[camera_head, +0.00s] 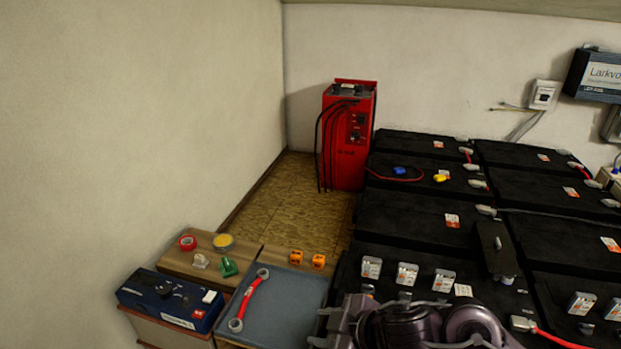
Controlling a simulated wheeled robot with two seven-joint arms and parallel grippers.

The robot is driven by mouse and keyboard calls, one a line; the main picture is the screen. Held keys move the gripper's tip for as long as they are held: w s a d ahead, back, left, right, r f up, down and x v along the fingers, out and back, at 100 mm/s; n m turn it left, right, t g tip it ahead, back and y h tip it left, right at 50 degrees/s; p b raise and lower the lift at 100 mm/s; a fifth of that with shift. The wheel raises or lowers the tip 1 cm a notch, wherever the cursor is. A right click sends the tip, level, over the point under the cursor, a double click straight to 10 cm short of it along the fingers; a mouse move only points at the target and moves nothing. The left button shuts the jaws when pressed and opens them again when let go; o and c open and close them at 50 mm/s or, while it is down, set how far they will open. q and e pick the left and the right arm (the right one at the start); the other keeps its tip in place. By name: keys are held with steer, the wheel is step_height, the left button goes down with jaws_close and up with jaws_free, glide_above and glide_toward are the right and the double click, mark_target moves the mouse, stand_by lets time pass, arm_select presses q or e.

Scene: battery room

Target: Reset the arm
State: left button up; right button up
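My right gripper (318,327) is at the bottom edge, right of the middle, in the head view. Its arm's dark rounded joints lie to its right, low over the front black battery. Its two fingertips point left and look apart, with nothing seen between them. It is close to the right edge of the grey-blue mat (290,305). My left gripper and arm are not in view.
Tape rolls (187,243), orange blocks (318,261) and a blue box (171,299) are nearby. Black batteries (408,215) fill the right. A red charger (348,140) stands at the back wall.

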steer(key=s+d+f+m+g+h, duration=0.1)
steer(key=s+d+f+m+h, duration=0.3)
steer(key=s+d+m, duration=0.35)
steer(key=s+d+f+m+g+h, duration=0.25)
steer(key=s+d+m, duration=0.35)
steer(key=d, duration=0.3)
step_height(320, 180, down, 29)
steer(key=s+p, duration=0.2)
steer(key=s, duration=0.1)
steer(key=s+d+f+g, duration=0.1)
steer(key=s+d+f, duration=0.1)
steer(key=s+f, duration=0.6)
steer(key=s+d+f+g+h, duration=0.1)
steer(key=s+d+f, duration=0.1)
steer(key=s+f, duration=0.7)
steer(key=shift+s+p, duration=0.45)
steer(key=shift+s, duration=0.75)
steer(key=shift+n, duration=0.25)
